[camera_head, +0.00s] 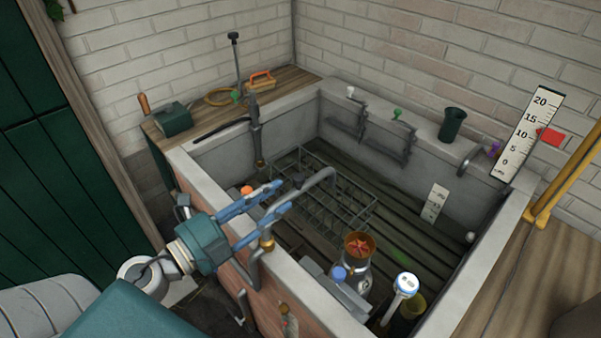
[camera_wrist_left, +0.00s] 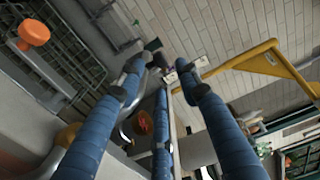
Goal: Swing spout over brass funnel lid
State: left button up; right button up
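The grey curved spout (camera_head: 322,181) rises from a brass collar (camera_head: 266,241) on the near trough wall, and its bent end hangs over the wire rack. The brass funnel lid (camera_head: 358,240), with a red star-shaped inside, sits on a metal churn to the right of the spout's end, apart from it. My left gripper (camera_head: 284,196) has its blue fingers spread, beside and partly over the spout; contact cannot be told. In the left wrist view the funnel lid (camera_wrist_left: 143,122) shows between the left and middle fingers (camera_wrist_left: 160,70), near the grey spout (camera_wrist_left: 126,128). My right gripper is out of view.
A wire rack (camera_head: 312,198) lies in the trough. An upright dark pipe (camera_head: 255,130) is on the left wall. A yellow rail (camera_head: 565,175) is at right.

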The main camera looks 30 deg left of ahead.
aim_at(294, 181)
pick_arm(q)
jog(key=p+x, duration=0.2)
jog(key=x, duration=0.4)
jog(key=shift+w+r+p, duration=0.15)
jog(key=shift+w+p, duration=0.1)
jog(key=shift+p, duration=0.15)
jog(key=shift+w+d, duration=0.3)
jog(key=shift+w, duration=0.4)
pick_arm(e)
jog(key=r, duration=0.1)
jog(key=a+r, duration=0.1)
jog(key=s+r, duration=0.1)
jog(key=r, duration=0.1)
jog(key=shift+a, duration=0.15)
pick_arm(q)
jog(key=shift+c, duration=0.3)
grip_shut()
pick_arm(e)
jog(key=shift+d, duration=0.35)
